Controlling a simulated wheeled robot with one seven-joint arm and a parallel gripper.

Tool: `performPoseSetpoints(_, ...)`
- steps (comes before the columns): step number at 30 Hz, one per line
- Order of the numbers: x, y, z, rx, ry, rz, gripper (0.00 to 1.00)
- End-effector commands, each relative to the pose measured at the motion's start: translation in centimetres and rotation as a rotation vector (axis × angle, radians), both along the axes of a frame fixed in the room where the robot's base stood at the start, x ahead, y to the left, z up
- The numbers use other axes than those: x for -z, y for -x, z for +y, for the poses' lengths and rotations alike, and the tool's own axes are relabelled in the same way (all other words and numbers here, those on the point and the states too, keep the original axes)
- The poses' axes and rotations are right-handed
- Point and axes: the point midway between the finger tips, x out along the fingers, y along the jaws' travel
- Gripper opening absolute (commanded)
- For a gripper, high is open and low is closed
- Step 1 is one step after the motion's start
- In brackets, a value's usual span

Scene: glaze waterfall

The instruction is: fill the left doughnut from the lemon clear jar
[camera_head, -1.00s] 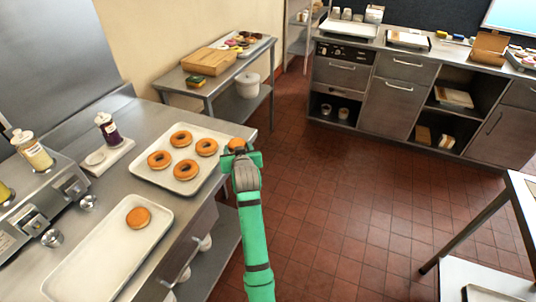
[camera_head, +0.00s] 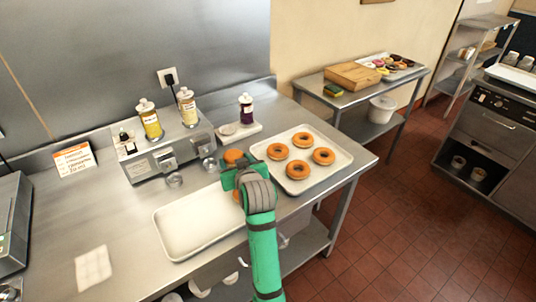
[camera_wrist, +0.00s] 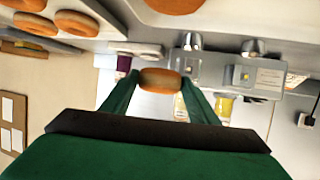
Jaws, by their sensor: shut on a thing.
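In the wrist view this held doughnut (camera_wrist: 160,79) sits between both fingertips. It is above the counter, near the filling machine (camera_head: 165,150). A yellow jar (camera_head: 151,122) and a paler yellowish jar (camera_head: 188,108) stand upright on the machine; their labels are too small to read. They also show in the wrist view, the yellow jar (camera_wrist: 224,106) to the right. Another doughnut (camera_head: 237,197) is mostly hidden behind my gripper, on the front tray (camera_head: 190,225).
A second tray (camera_head: 342,160) to the right holds several doughnuts. A purple jar (camera_head: 246,110) stands on a small white board (camera_head: 228,138). An orange-topped card (camera_head: 74,160) stands at left. The counter's left front is mostly clear.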

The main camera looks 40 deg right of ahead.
Motion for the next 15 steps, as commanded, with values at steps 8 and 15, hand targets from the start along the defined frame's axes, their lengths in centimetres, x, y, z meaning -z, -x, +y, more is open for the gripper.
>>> performPoseSetpoints(8, 0.0, -0.8, 10.8, -0.175, 0.000, -0.001, 0.32)
performPoseSetpoints(15, 0.0, -0.5, 15.9, -0.262, 0.000, 0.000, 0.32)
